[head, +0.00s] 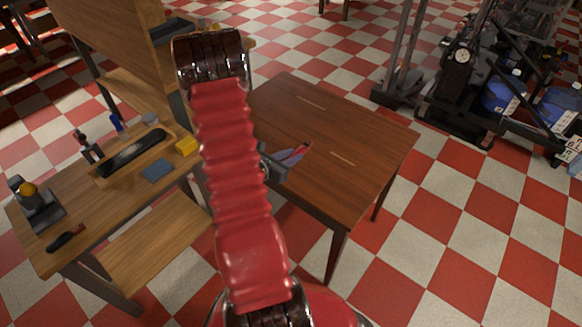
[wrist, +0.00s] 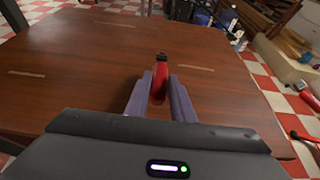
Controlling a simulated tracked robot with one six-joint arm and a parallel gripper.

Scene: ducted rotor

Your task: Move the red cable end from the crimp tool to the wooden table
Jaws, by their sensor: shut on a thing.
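The red cable end (wrist: 160,82), with a dark tip, is held between the two purple-grey fingers of my gripper (wrist: 158,96) in the wrist view. In the head view, my gripper (head: 290,160) shows partly behind my red arm, with a bit of red at its fingers. It is over the wooden table (head: 345,130), a brown top with pale inlaid lines, which also fills the wrist view (wrist: 80,60). I cannot tell whether the cable end touches the tabletop. I cannot tell for sure which item on the workbench is the crimp tool.
A workbench (head: 105,215) at the left bears a black tray (head: 132,153), a yellow block (head: 187,146), a blue pad (head: 158,170) and a dark grey device (head: 38,208). The rest of the table is bare. Dark racks with blue containers (head: 503,92) stand at the far right.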

